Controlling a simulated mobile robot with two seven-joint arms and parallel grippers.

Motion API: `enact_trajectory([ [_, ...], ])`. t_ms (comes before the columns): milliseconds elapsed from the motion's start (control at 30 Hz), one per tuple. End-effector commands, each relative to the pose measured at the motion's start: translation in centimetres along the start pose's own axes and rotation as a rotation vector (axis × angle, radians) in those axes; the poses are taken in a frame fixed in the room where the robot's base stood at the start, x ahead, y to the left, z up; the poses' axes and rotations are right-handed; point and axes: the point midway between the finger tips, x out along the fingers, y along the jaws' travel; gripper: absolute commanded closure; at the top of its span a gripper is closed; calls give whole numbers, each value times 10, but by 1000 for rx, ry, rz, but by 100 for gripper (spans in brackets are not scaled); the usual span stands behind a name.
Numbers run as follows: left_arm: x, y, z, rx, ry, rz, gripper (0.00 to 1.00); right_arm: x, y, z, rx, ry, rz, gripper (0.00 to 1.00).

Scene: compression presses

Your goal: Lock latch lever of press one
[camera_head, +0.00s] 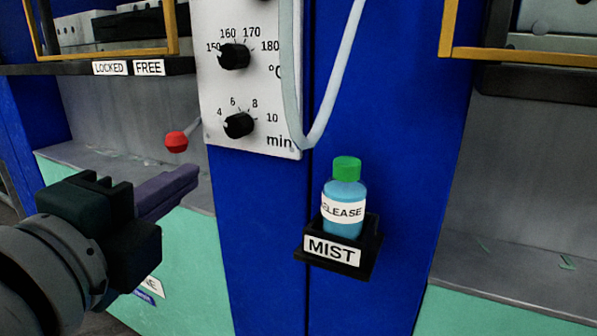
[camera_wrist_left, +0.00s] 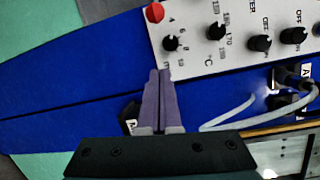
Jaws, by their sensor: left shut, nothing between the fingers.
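The latch lever's red ball knob (camera_head: 177,142) hangs at the left in the head view, on a short grey rod, below and slightly right of the FREE label (camera_head: 149,67). The LOCKED label (camera_head: 110,68) is left of FREE. The knob also shows at the top of the left wrist view (camera_wrist_left: 154,13). My left gripper (camera_head: 193,176) is shut and empty, its purple fingers together just below the knob in the head view and apart from it. In the left wrist view the fingertips (camera_wrist_left: 159,72) point toward the panel. My right gripper is not in view.
A white dial panel (camera_head: 220,98) with black knobs stands right of the lever. A pale hose (camera_head: 335,85) loops beside it. A green-capped bottle (camera_head: 345,192) sits in a black MIST holder (camera_head: 368,255) on the blue column. A yellow frame (camera_head: 171,25) is above the labels.

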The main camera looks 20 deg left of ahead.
Motion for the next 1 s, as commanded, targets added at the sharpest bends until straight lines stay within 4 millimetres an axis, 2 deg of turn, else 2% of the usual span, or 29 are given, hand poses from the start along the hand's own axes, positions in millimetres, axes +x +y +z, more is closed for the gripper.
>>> enact_trajectory([
  [300,0,-1,0,0,0,-1,100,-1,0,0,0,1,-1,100],
  [467,11,-1,0,-1,1,-4,100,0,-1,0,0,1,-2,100],
  [900,93,0,0,-1,0,-3,100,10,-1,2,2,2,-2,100],
  [967,102,0,0,-2,-1,-3,100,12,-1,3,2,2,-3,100],
  [1000,99,-1,8,2,-2,1,100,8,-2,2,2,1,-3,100],
])
